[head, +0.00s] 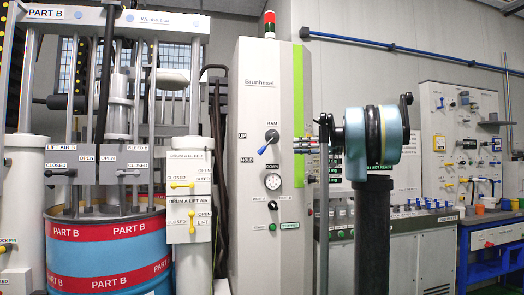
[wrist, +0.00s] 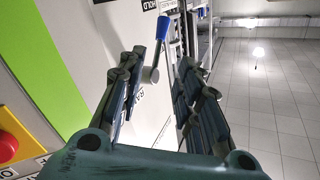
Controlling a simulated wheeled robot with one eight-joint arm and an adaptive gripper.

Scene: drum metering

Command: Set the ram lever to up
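The ram lever (head: 264,147) has a blue handle and sits on the front of the tall light-grey cabinet. In the head view its handle points down and left, toward the HOLD label (head: 246,160). The UP label (head: 241,136) is above that, and the DOWN label (head: 271,168) is below. In the wrist view the lever's blue handle (wrist: 164,27) and metal shaft appear between the two finger lines of my gripper (wrist: 162,60). The fingers are spread, with gaps to the lever on both sides. Whether the lever lies at fingertip depth is unclear.
The cabinet (head: 255,75) carries a gauge (head: 272,181) and small buttons below the lever. A red button (wrist: 10,147) is near the wrist view's left edge. The drum (head: 105,250) and valves stand left. Tiled floor (wrist: 265,90) is open at the right of the wrist view.

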